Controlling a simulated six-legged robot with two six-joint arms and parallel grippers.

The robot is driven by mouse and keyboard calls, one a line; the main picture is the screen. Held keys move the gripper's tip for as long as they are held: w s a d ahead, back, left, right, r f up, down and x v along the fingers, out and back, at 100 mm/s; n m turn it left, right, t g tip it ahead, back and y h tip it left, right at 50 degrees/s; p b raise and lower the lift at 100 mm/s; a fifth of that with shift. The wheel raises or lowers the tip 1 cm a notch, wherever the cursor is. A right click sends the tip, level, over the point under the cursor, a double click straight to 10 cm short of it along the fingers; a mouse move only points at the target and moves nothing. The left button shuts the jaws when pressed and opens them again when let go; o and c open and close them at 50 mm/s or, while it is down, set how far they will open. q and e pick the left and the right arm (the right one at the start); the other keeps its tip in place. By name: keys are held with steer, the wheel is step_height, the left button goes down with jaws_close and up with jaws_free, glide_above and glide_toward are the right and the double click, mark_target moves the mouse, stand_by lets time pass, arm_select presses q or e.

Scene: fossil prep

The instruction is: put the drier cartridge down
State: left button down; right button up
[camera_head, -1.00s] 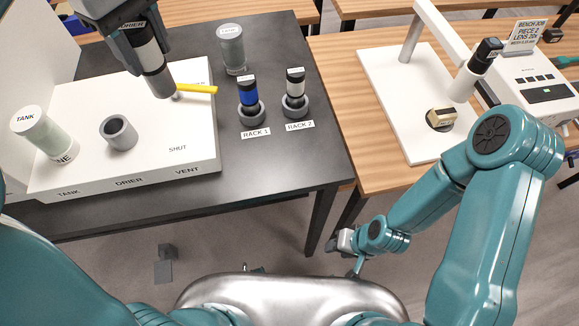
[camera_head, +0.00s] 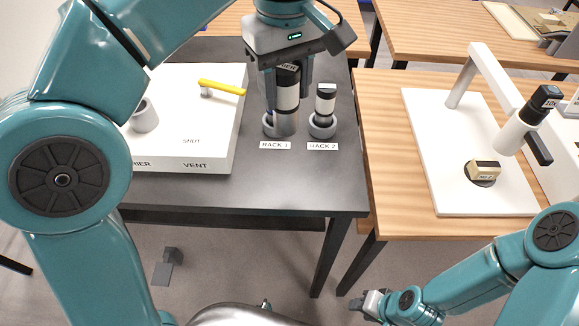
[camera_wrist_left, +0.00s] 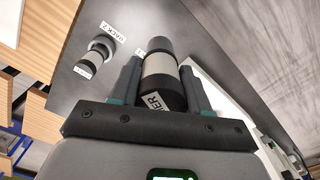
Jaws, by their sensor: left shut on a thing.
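The drier cartridge (camera_head: 287,98) has a dark labelled top, a white band and a grey lower end. My left gripper (camera_head: 288,84) is shut on it and holds it roughly upright in front of Rack 1 (camera_head: 267,127). It hides most of that rack and what stands there; I cannot tell how high its lower end is. In the left wrist view the cartridge (camera_wrist_left: 160,75) sits between the two fingers. My right gripper (camera_head: 368,303) is low at the front, away from the table; its jaws are too small to read.
Rack 2 (camera_head: 321,128) holds a white-banded cartridge (camera_head: 325,101), close on the right. On the left, the white station (camera_head: 200,150) carries a yellow handle (camera_head: 222,87) and a grey socket (camera_head: 145,117). A white microscope stand (camera_head: 425,150) is on the wooden bench at right.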

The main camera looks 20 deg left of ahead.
arm_select(q)
steer(key=shift+a+f+b, duration=0.1)
steer(key=shift+f+b, duration=1)
steer(key=shift+f, duration=6.6)
steer(key=shift+f, duration=0.15)
steer(key=c, duration=0.5)
jaws_free()
